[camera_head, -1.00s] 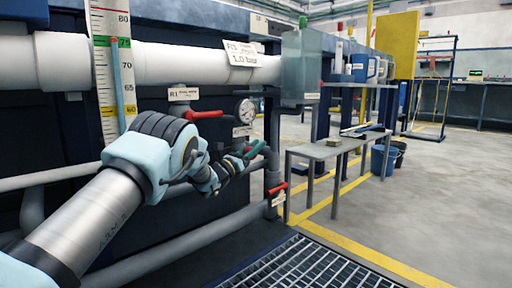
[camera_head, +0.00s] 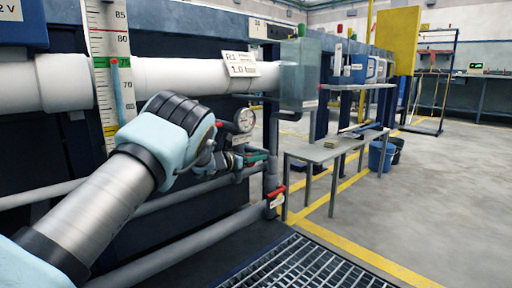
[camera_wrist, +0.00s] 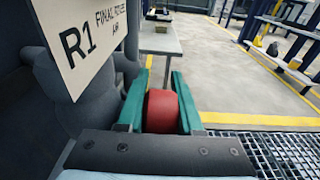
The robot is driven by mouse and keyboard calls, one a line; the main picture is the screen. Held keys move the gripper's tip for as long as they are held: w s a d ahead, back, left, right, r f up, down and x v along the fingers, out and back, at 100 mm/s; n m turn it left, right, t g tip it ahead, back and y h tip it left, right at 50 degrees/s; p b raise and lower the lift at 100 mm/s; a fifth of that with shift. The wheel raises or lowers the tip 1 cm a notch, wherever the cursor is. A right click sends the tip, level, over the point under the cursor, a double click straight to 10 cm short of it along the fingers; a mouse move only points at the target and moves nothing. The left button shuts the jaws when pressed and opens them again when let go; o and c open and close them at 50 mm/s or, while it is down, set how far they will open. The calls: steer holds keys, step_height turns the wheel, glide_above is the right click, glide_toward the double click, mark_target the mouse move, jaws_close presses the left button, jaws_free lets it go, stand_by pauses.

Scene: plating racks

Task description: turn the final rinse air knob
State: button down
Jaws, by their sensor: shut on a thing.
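A red knob (camera_wrist: 162,110) sits between the two green fingers of my gripper (camera_wrist: 161,104) in the wrist view. The fingers press on it from both sides. A white plate (camera_wrist: 85,35) reading R1 FINAL RINSE AIR is just left of and above the fingers. In the head view my gripper (camera_head: 257,157) is small, beyond my arm, under a round gauge (camera_head: 245,119). The held knob is mostly hidden there, and its turn angle cannot be told.
A thick white pipe (camera_head: 185,76) runs above my arm. A red lever (camera_head: 277,191) sits on a lower pipe. A grey bench (camera_head: 320,150) stands beyond, with blue buckets (camera_head: 382,157). A floor grating (camera_head: 290,268) lies in front. The floor at right is open.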

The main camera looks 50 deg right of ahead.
steer(key=shift+f+y+p, duration=0.2)
steer(key=shift+y+p, duration=0.8)
steer(key=shift+p, duration=0.4)
steer(key=shift+f, duration=0.15)
steer(key=c, duration=0.8)
jaws_free()
steer(key=shift+c, duration=0.2)
steer(key=shift+f+b, duration=0.15)
steer(key=shift+b, duration=0.55)
